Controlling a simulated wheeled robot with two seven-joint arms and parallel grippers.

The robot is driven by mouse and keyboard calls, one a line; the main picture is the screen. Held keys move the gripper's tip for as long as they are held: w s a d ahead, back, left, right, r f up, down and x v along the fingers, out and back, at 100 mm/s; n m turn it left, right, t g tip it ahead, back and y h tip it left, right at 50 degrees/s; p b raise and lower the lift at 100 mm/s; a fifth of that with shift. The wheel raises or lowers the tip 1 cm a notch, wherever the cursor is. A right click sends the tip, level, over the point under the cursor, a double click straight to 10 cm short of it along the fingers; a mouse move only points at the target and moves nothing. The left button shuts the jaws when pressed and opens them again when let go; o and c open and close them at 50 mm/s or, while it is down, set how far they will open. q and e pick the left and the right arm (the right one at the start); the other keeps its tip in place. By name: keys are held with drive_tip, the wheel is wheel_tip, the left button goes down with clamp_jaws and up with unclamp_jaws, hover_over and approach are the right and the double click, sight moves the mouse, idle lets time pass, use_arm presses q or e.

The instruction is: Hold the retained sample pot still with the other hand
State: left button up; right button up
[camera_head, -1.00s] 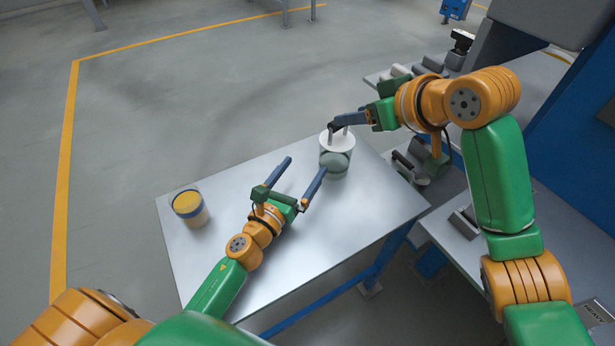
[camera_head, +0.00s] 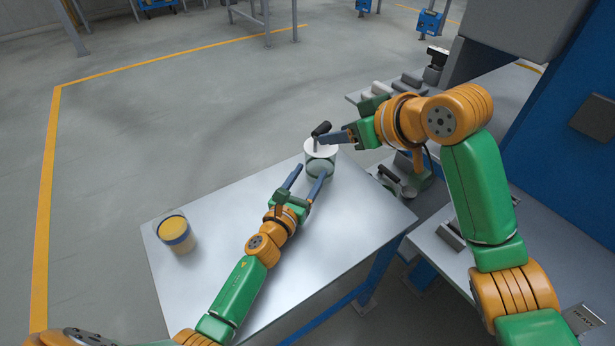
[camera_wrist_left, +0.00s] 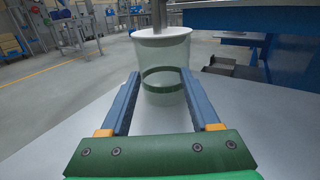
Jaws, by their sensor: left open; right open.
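The sample pot (camera_head: 320,161), pale and see-through with a white top and a green-grey band, stands upright at the table's far edge. In the left wrist view the pot (camera_wrist_left: 163,58) is straight ahead at the fingertips. My left gripper (camera_head: 312,170) is open and low over the table, its fingers pointing at the pot; in the wrist view the gripper (camera_wrist_left: 160,78) shows no clear grip on it. A dark-handled tool (camera_head: 321,128) stands up from the pot. My right gripper (camera_head: 322,138) is open at the pot's top, by that tool; its fingers partly hide each other.
A second pot (camera_head: 176,235) with yellow contents stands at the left of the metal table (camera_head: 235,215). The table between is clear. A side shelf with dark items (camera_head: 395,180) and a blue machine (camera_head: 570,130) lie to the right.

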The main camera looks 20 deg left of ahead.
use_arm(q)
clamp_jaws()
idle(1.0)
drive_tip(key=shift+c, duration=1.7)
unclamp_jaws()
drive_tip(key=s, duration=0.7)
drive_tip(key=shift+a, duration=0.35)
